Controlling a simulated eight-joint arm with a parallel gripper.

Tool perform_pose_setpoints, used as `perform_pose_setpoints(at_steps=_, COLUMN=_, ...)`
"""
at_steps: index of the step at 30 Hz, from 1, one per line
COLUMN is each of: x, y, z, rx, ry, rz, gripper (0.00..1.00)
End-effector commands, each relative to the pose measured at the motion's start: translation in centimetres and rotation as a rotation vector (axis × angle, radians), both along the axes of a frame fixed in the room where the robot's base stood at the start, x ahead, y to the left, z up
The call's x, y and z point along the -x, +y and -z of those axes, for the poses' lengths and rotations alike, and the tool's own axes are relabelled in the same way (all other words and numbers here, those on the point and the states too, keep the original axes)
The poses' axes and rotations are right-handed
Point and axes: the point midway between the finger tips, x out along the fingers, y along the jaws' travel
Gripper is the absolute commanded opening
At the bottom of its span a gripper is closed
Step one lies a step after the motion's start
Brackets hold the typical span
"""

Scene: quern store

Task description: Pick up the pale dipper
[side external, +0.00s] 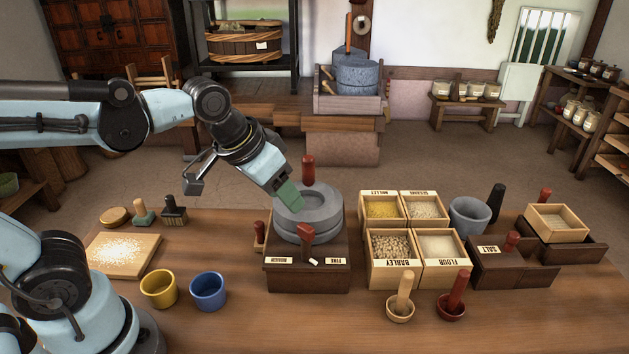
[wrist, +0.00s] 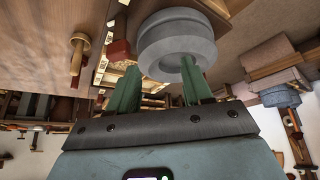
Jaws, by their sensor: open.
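The pale dipper (side external: 400,305) stands on the table near the front edge, right of the middle, its small bowl at the bottom and its light wood handle leaning up. My gripper (side external: 289,196) is open, with green fingers, beside the upper stone of the grey quern (side external: 312,212), well left of and behind the dipper. In the wrist view the two fingers (wrist: 160,92) are apart with nothing held between them.
A dark red dipper (side external: 452,303) stands just right of the pale one. Behind them are the barley box (side external: 392,276) and the flour box (side external: 442,277). A blue cup (side external: 208,292) and a yellow cup (side external: 158,289) stand at left. The front table between blue cup and pale dipper is clear.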

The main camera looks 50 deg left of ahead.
Motion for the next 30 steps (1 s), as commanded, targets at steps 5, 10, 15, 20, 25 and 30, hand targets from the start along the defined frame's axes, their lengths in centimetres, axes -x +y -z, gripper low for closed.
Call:
perform_pose_setpoints(at_steps=5, x=-2.9, y=-4.0, z=-1.4, rx=0.000, ry=0.113, rz=0.067, gripper=0.50)
perform_pose_setpoints(at_steps=10, x=-5.2, y=-8.4, z=-1.7, rx=-0.013, ry=0.223, rz=0.125, gripper=0.50)
perform_pose_setpoints(at_steps=15, x=-6.9, y=-13.2, z=-1.1, rx=-0.041, ry=0.331, rz=0.178, gripper=0.50)
perform_pose_setpoints(at_steps=20, x=-7.7, y=-17.5, z=0.1, rx=-0.076, ry=0.417, rz=0.219, gripper=0.50)
perform_pose_setpoints(at_steps=25, x=-7.8, y=-20.2, z=1.2, rx=-0.104, ry=0.474, rz=0.243, gripper=0.50)
perform_pose_setpoints(at_steps=30, x=-7.8, y=-21.0, z=2.1, rx=-0.113, ry=0.490, rz=0.249, gripper=0.50)
